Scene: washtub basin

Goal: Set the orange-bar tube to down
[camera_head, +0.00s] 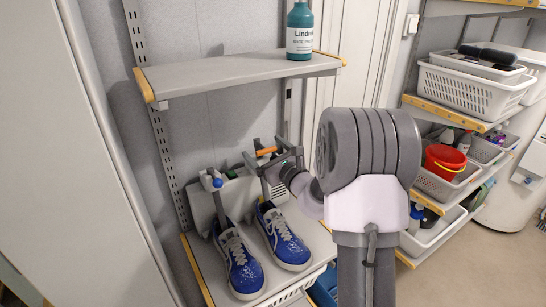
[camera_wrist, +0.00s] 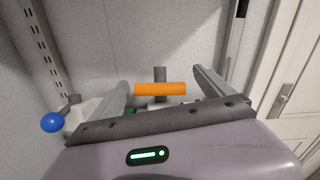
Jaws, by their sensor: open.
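The orange bar (camera_head: 266,151) lies crosswise on a grey tube at the back of the lower shelf, behind the right blue shoe. In the wrist view the orange bar (camera_wrist: 147,89) sits between my two fingers, with a short grey post (camera_wrist: 160,73) behind it. My gripper (camera_head: 264,157) is open around the bar.
A second tube with a blue ball (camera_head: 217,183) stands at left; the ball (camera_wrist: 54,122) also shows in the wrist view. Two blue shoes (camera_head: 238,262) sit in front. An upper shelf (camera_head: 215,75) with a teal bottle (camera_head: 300,32) overhangs behind. White baskets (camera_head: 465,92) are at right.

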